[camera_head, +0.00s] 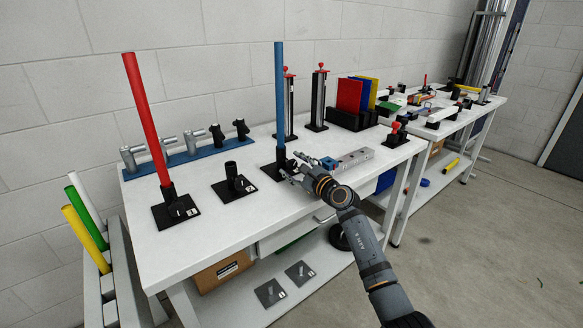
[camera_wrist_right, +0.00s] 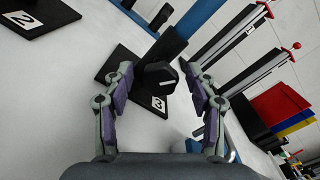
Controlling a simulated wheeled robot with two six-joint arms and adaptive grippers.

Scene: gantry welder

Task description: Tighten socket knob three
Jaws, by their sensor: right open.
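Socket three (camera_head: 271,172) is a black holder on a square base plate, with a blue pole (camera_head: 279,95) standing upright in it. In the right wrist view its label "3" (camera_wrist_right: 158,103) shows beside the black knob (camera_wrist_right: 158,75). My right gripper (camera_head: 288,167) is at this socket, seen from the front right of it in the head view. In the right wrist view my right gripper (camera_wrist_right: 158,68) is open, with one finger on each side of the knob. There are visible gaps between fingers and knob. My left gripper is not in view.
Socket two (camera_head: 234,185) stands empty to the left, and socket one (camera_head: 175,207) holds a red pole (camera_head: 146,120). A blue rack (camera_head: 190,155) with several fittings lies behind. A grey metal block (camera_head: 355,158) lies right of my gripper. The white table (camera_head: 215,225) is clear at its front.

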